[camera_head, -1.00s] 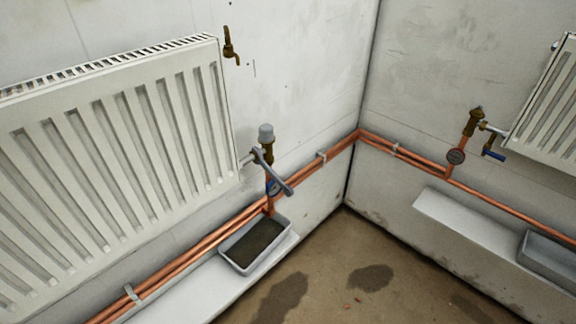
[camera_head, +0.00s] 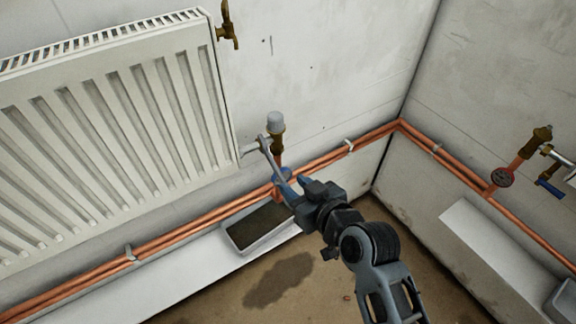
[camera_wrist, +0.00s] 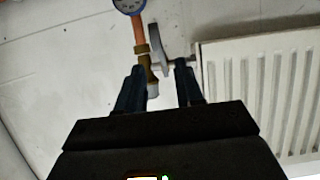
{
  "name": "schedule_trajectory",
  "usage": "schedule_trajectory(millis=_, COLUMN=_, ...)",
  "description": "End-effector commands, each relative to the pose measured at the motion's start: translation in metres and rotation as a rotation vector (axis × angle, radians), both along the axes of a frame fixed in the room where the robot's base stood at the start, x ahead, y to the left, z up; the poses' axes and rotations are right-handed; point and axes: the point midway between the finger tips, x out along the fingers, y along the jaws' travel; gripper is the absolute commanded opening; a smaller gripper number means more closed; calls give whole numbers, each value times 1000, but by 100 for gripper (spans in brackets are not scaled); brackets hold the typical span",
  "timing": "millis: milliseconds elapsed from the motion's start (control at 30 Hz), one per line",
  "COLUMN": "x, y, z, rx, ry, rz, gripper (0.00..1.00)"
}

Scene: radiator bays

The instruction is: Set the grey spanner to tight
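The grey spanner (camera_head: 267,154) sits with its head on the fitting beside the left radiator, its handle slanting down to the right toward my gripper (camera_head: 290,186). In the wrist view the spanner (camera_wrist: 157,42) shows beyond and between the fingertips of my gripper (camera_wrist: 159,68), which stand apart. I cannot tell whether either finger touches it. The brass valve with a pale cap (camera_head: 276,122) stands just behind the spanner; its cap also shows between the fingers in the wrist view (camera_wrist: 153,89). My gripper hides the lower end of the handle in the head view.
The left radiator (camera_head: 120,135) is close to the spanner. Copper pipes (camera_head: 190,215) run along the wall, with a round gauge (camera_wrist: 128,4) near the spanner. A grey tray (camera_head: 232,243) lies below on a white ledge (camera_head: 150,285). A second valve (camera_head: 540,140) is at right.

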Motion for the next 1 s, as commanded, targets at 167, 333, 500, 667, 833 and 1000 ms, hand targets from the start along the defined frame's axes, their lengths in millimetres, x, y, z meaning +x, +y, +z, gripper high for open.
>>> schedule_trajectory(millis=167, x=14, y=10, z=-5, rx=-1, ry=0, rz=4, gripper=36)
schedule_trajectory(millis=333, x=34, y=23, z=-16, rx=-1, ry=1, rz=2, gripper=36)
schedule_trajectory(millis=500, x=50, y=34, z=-24, rx=0, ry=1, rz=1, gripper=36)
schedule_trajectory(millis=667, x=58, y=39, z=-28, rx=0, ry=0, rz=0, gripper=36)
schedule_trajectory(millis=833, x=59, y=40, z=-29, rx=-1, ry=1, rz=0, gripper=36)
schedule_trajectory(millis=1000, x=59, y=40, z=-29, rx=0, ry=0, rz=0, gripper=32)
